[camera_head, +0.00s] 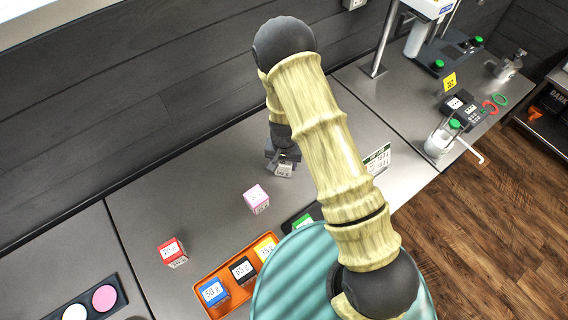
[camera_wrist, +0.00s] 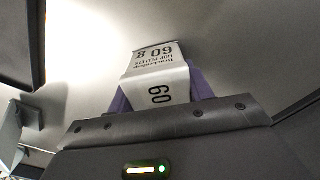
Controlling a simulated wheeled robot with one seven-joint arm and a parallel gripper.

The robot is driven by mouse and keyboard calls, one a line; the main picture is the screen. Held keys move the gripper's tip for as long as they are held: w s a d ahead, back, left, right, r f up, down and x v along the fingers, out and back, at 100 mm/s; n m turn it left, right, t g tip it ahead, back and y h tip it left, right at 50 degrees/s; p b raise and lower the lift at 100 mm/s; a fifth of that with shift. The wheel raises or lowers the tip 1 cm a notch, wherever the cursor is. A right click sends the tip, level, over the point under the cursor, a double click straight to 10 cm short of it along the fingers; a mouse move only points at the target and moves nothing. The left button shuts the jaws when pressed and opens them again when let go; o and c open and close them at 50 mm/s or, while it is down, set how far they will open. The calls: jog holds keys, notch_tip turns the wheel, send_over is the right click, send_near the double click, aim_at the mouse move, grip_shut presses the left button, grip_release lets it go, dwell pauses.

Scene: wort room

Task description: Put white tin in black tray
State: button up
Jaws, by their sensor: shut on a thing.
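The white tin (camera_head: 284,171) is at the back of the grey counter, under my gripper (camera_head: 283,158). In the wrist view the tin (camera_wrist: 158,82) shows a white label with "60 g" and sits between the purple pads of my gripper (camera_wrist: 160,95), which is shut on it. I cannot tell whether its base touches the counter. A black tray (camera_head: 290,226) with a green-labelled tin (camera_head: 303,222) shows just left of my arm. My arm hides much of this tray.
An orange tray (camera_head: 205,296) holds blue, black and yellow tins. A pink tin (camera_head: 256,198) and a red tin (camera_head: 172,250) stand loose. A dark panel with white and pink discs (camera_head: 104,298) is at lower left. A small sign (camera_head: 378,158) stands right of my arm.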

notch_tip(320, 180, up, 10)
jog(key=shift+f+b, duration=0.25)
jog(key=shift+b, duration=0.9)
